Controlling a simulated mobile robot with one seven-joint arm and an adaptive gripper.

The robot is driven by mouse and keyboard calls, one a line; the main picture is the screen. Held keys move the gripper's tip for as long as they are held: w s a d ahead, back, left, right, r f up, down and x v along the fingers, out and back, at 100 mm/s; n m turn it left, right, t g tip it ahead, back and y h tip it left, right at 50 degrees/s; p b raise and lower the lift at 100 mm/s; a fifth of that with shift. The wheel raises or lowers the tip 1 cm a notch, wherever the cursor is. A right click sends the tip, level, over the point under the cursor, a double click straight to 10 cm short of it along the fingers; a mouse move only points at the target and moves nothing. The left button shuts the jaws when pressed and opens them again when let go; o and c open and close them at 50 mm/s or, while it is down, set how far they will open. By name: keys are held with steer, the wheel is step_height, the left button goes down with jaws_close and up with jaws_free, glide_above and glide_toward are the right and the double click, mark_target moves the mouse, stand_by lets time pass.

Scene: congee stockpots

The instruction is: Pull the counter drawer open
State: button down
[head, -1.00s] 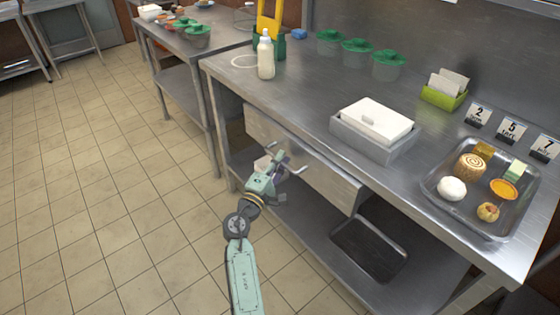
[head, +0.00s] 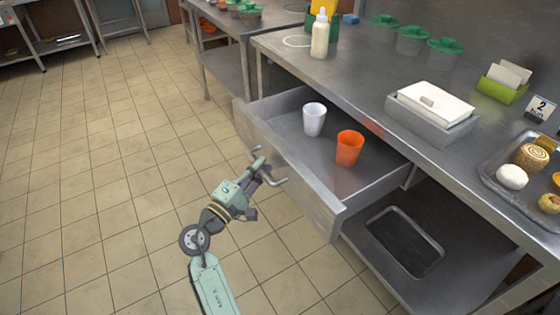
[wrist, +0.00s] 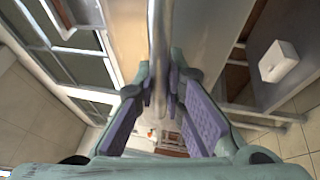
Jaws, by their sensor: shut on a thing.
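The counter drawer (head: 318,200) stands well out from under the steel counter. A white cup (head: 314,119) and an orange cup (head: 349,149) stand upright inside it. My gripper (head: 268,172) is at the front of the drawer, shut on its bar handle (head: 283,181). In the wrist view the handle (wrist: 158,60) runs between the two purple-padded fingers (wrist: 160,95). The fingers hide part of the handle.
A dark tray (head: 404,241) lies on the lower shelf. The tiled floor at left is clear.

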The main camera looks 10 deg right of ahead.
steer(key=shift+s+a, duration=0.25)
steer(key=shift+a, duration=0.5)
steer(key=shift+s+a, duration=0.3)
steer(key=shift+a, duration=0.4)
steer(key=shift+s+a, duration=0.25)
steer(key=shift+a, duration=0.5)
steer(key=c, duration=1.7)
jaws_free()
steer(key=shift+o, duration=0.2)
steer(key=v, duration=1.2)
